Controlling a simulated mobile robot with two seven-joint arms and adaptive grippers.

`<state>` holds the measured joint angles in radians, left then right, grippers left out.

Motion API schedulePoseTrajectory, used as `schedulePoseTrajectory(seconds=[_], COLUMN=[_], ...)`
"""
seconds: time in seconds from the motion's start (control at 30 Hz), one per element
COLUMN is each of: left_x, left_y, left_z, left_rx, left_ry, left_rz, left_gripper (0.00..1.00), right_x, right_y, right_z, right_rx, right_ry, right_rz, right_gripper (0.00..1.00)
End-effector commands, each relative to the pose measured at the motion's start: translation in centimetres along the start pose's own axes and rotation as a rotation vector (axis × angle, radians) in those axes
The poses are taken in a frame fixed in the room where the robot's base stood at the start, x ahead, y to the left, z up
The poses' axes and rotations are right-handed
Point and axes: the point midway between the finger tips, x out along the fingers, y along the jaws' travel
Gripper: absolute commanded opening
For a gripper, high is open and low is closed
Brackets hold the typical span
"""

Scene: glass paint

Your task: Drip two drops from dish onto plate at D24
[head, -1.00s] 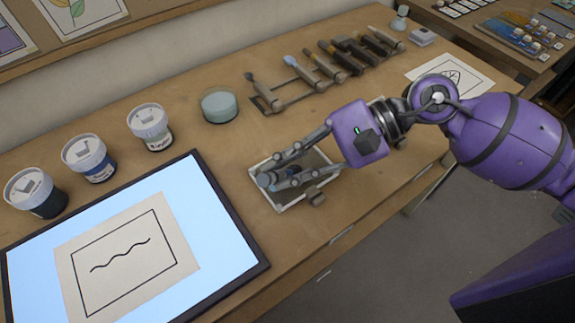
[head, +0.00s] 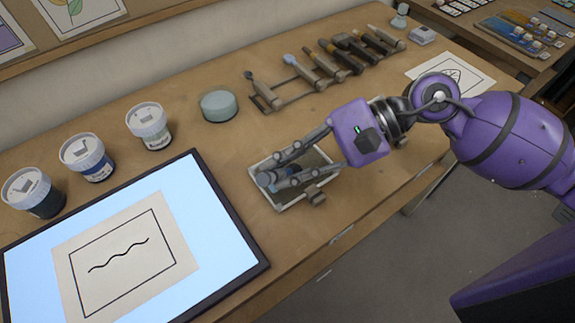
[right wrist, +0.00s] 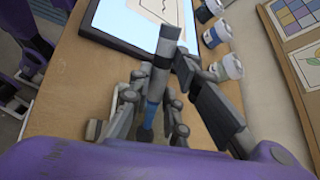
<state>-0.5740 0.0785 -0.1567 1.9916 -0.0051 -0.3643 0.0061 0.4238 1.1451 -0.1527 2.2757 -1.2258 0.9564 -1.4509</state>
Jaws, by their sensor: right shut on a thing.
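A white-rimmed rectangular dish (head: 257,175) with dark blue inside sits near the table's front edge, right of the plate. My right gripper (head: 268,180) is over this dish, its fingers shut on a slim grey tool with a blue band (right wrist: 152,108), which shows best in the right wrist view. The tool's tip and whether it touches the dish's contents are hidden. The plate (head: 215,225) is a bright, dark-framed panel. A sheet with a square border and a wavy line (head: 118,255) shows on it. No D24 mark is readable. My left gripper is not in view.
Several lidded paint jars (head: 87,158) stand behind the plate. A round pale green dish (head: 219,106) stands at the back. A rack of brushes and tools (head: 300,80) lies behind my right gripper. A leaf drawing (head: 468,76) lies at the right. Bare table separates plate and jars.

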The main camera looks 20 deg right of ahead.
Motion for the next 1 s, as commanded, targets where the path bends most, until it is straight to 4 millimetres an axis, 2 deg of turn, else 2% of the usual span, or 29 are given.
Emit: schedulePoseTrajectory(seconds=[0.57, 1.0], left_x=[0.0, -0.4], left_y=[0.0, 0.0], left_z=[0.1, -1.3], left_rx=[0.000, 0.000], left_ry=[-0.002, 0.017], left_rz=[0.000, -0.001], left_gripper=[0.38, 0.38], right_x=[0.0, -1.0], right_y=[0.1, -1.0], right_z=[-0.1, 1.7], right_rx=[0.003, 0.000], right_ry=[0.001, 0.000], right_rz=[0.003, 0.001], right_gripper=[0.00, 0.00])
